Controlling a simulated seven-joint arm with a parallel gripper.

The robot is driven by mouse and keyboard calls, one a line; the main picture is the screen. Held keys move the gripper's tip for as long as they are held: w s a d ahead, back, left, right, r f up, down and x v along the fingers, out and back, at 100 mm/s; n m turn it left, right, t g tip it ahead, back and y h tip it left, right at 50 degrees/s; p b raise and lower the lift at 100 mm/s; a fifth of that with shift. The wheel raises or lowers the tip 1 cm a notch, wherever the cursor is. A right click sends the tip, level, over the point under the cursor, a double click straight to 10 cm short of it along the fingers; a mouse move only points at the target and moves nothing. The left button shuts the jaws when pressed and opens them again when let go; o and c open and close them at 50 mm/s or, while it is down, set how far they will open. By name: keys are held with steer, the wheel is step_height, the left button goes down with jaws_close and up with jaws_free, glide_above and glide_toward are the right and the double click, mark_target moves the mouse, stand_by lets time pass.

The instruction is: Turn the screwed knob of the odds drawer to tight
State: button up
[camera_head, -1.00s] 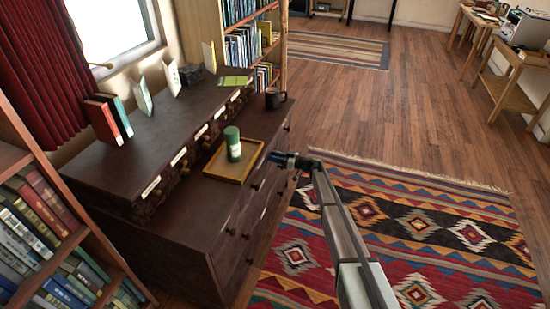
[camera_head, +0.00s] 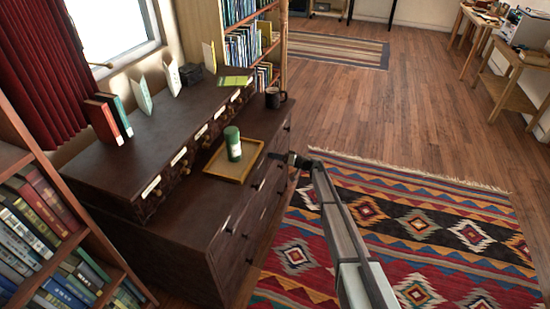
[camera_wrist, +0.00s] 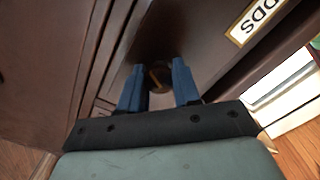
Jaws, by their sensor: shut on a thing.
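The odds drawer (camera_wrist: 205,25) shows in the wrist view, with a white label (camera_wrist: 257,17) in a brass-coloured frame reading "ODDS". The knob is hidden there.
On the dresser, a tray (camera_head: 215,179) holds a green canister (camera_head: 233,145), close to my gripper. A dark mug (camera_head: 273,98) stands near the far corner. Bookshelves (camera_head: 60,235) flank the dresser. The patterned rug (camera_head: 430,225) in front is clear.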

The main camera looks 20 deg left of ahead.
steer(key=m, duration=0.4)
steer(key=shift+w+r+m, duration=0.1)
steer(key=shift+w+m, duration=0.1)
steer(key=shift+m, duration=0.1)
steer(key=m, duration=0.3)
steer(key=shift+d+m, duration=0.1)
steer(key=shift+m, duration=0.3)
steer(key=m, duration=0.7)
steer(key=shift+f, duration=0.2)
steer(key=m, duration=0.3)
steer(key=shift+m, duration=0.4)
steer(key=m, duration=0.3)
steer(key=shift+f+m, duration=0.1)
steer(key=shift+m, duration=0.2)
steer(key=m, duration=0.4)
steer(key=shift+s, duration=0.1)
steer(key=shift+s+f+m, duration=0.1)
steer(key=shift+m, duration=1.5)
steer(key=o, duration=1.1)
steer(key=shift+s, duration=0.15)
steer(key=shift+c, duration=0.2)
